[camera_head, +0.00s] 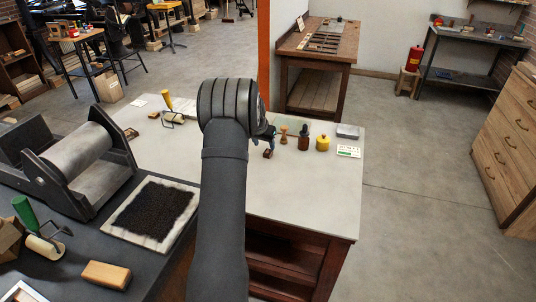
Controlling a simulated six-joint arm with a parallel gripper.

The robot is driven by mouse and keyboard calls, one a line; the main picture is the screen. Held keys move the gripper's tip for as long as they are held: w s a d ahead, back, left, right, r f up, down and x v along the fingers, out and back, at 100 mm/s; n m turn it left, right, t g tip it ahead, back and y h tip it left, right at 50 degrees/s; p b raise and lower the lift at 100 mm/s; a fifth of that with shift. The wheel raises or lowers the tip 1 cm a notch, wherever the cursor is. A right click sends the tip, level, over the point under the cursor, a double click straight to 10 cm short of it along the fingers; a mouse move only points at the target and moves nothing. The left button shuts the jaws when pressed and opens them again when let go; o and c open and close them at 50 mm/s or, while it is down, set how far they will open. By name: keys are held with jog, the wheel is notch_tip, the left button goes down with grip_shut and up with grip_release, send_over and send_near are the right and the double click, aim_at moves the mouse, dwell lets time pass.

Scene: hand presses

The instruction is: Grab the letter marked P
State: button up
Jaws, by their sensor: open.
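My arm reaches out over the light-topped table (310,205), and its wrist hides the middle of it. My gripper (268,133) shows only in part as a dark shape at the right of the wrist; it is open, with nothing seen between its fingers. A small brown block (268,153) lies on the table just below the gripper, apart from it as far as I can see. Another small block (131,133) lies on the table left of my arm. No letter P can be read on either block, so I cannot tell which is marked P.
A wooden stamp (284,135), a dark-handled tool (303,142), a yellow-topped jar (323,143), a grey box (348,131) and a green-and-white card (348,151) stand right of the gripper. A yellow-handled roller (170,109) lies at left. The table's front right is clear.

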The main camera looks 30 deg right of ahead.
aim_at(267, 152)
jog(key=shift+x, duration=3.3)
jog(key=c, duration=1)
